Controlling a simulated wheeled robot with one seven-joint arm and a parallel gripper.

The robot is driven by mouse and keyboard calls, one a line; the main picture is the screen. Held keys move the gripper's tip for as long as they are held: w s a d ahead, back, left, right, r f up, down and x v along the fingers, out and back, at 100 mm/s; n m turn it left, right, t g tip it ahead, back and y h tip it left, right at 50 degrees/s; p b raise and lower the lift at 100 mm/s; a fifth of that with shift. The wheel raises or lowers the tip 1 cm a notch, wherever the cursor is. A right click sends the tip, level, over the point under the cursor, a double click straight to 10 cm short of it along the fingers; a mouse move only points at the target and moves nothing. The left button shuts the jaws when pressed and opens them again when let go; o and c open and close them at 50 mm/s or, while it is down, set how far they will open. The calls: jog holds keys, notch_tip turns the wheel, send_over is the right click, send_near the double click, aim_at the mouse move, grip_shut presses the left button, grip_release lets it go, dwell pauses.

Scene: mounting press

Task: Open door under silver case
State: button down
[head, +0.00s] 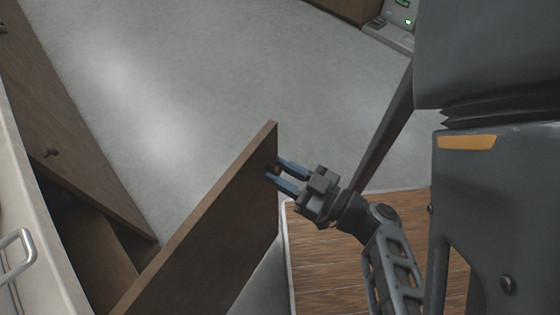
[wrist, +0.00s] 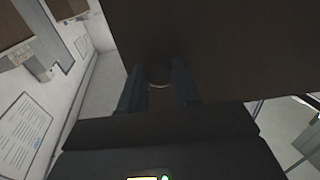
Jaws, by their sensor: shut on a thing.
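The brown wooden cabinet door (head: 215,225) stands swung out from the cabinet in the head view, with open floor beyond its free edge. My gripper (head: 276,172) is at the far end of the door, its two blue fingers closed around a small dark knob. In the wrist view the knob (wrist: 159,76) sits between my fingers, against the dark door panel (wrist: 235,45). A metal handle (head: 14,243) shows at the left edge above the counter; whether it belongs to the silver case I cannot tell.
A pale counter edge (head: 38,235) runs along the left, above the dark cabinet opening (head: 88,240). Another brown cabinet front (head: 75,130) with a knob continues beyond. The grey floor (head: 230,70) is clear. A wood-patterned surface (head: 335,255) lies below my arm.

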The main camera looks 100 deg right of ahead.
jog(key=shift+s+a, duration=0.25)
jog(key=c, duration=0.8)
grip_release()
jog(key=v, duration=0.7)
jog(key=shift+s+a+b, duration=0.3)
jog(key=shift+b, duration=0.1)
